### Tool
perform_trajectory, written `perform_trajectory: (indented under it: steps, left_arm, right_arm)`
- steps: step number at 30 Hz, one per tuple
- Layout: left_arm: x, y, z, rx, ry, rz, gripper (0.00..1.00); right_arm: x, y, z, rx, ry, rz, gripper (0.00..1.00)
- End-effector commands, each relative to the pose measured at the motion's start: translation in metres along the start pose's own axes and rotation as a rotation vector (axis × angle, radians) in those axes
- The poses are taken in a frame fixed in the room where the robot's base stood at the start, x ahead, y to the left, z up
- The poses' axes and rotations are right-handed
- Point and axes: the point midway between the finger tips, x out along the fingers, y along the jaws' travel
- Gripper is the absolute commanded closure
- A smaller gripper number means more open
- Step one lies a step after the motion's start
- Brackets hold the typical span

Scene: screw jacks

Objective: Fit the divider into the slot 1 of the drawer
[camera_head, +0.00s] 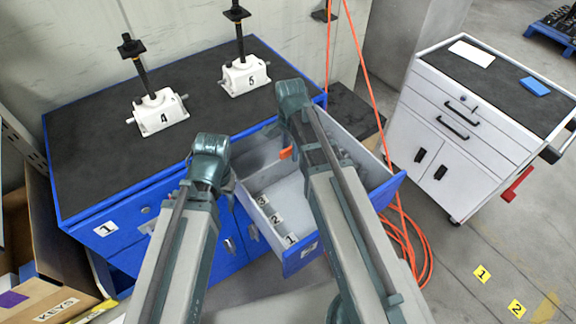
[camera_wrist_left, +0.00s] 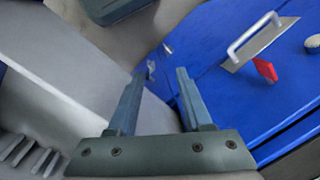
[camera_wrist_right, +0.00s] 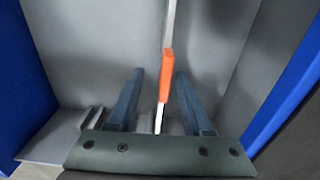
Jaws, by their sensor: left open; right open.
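The divider (camera_wrist_right: 167,75) shows edge-on in the right wrist view as a thin pale strip with an orange section. Its orange part also shows in the head view (camera_head: 286,153), in the rear of the open drawer. My right gripper (camera_wrist_right: 158,73) is open, with the divider's edge between its fingers; I cannot tell whether they touch it. The grey drawer (camera_head: 284,191) has a blue front and labels 1, 2 and 3; label 1 (camera_head: 291,239) is nearest the front. My left gripper (camera_wrist_left: 160,73) is open and empty beside the drawer wall. In the head view my arms hide both pairs of fingers.
The blue cabinet (camera_head: 110,190) carries two screw jacks, marked 4 (camera_head: 157,112) and 5 (camera_head: 244,76). A white tool cart (camera_head: 460,130) stands at the right. An orange cable (camera_head: 405,245) lies on the floor. A cardboard box (camera_head: 50,265) is at the lower left.

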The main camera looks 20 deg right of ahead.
Motion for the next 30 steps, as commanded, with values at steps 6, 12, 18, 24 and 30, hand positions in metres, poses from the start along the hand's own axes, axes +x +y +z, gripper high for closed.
perform_trajectory:
  steps: [6, 12, 18, 24, 30]
  left_arm:
    - [0.030, 0.003, -0.002, 0.000, 0.000, 0.000, 0.50]
    - [0.048, 0.004, -0.003, 0.000, 0.000, 0.000, 0.50]
    - [0.046, 0.004, -0.003, 0.000, 0.000, 0.000, 0.50]
    - [0.046, 0.004, -0.003, 0.000, 0.000, 0.000, 0.50]
    - [0.046, 0.004, -0.003, 0.000, 0.000, 0.000, 0.50]
  right_arm:
    - [0.030, -0.007, 0.004, -0.001, 0.000, 0.000, 0.50]
    - [0.048, -0.006, 0.004, 0.000, 0.000, 0.000, 0.50]
    - [0.046, -0.006, 0.004, 0.000, 0.000, 0.000, 0.50]
    - [0.046, -0.006, 0.004, 0.000, 0.000, 0.000, 0.75]
    - [0.046, -0.006, 0.004, 0.000, 0.000, 0.000, 1.00]
